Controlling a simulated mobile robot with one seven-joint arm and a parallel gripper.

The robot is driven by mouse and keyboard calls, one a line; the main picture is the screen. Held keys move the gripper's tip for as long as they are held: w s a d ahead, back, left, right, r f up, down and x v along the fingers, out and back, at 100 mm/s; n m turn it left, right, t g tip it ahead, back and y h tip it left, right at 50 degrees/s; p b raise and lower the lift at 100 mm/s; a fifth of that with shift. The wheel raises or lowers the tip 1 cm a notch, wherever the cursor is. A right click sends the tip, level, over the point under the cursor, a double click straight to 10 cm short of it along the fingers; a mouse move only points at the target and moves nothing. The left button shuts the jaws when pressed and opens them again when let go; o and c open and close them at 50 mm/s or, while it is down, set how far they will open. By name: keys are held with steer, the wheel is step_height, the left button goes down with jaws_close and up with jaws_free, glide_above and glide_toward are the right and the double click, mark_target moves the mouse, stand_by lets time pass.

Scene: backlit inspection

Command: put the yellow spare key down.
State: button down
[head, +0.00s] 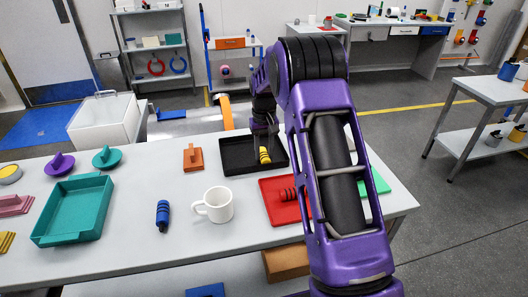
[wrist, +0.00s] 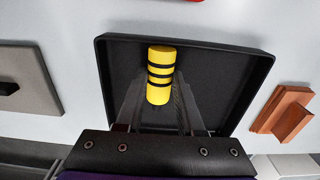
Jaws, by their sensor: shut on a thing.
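The yellow spare key (head: 264,155) is a yellow cylinder with black bands. It also shows in the wrist view (wrist: 160,68). My gripper (head: 261,141) points down at the black tray (head: 233,166) at the back of the table. In the wrist view my gripper's fingers (wrist: 158,104) are shut on the near end of the key. The key is inside the outline of the black tray (wrist: 218,78). I cannot tell whether it touches the tray floor. The finger tips are partly hidden by the key.
A red tray (head: 272,207) with a red banded piece is right of a white mug (head: 219,205). A blue banded cylinder (head: 162,215) lies left of the mug. An orange-brown block (head: 193,158) is left of the black tray. A teal tray (head: 75,208) is farther left.

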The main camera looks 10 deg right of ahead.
mark_target(264, 153)
steer(key=shift+f, duration=0.1)
steer(key=shift+f, duration=0.15)
steer(key=c, duration=0.5)
jaws_free()
step_height(264, 153, up, 12)
steer(key=shift+r+p, duration=0.25)
steer(key=shift+p, duration=0.25)
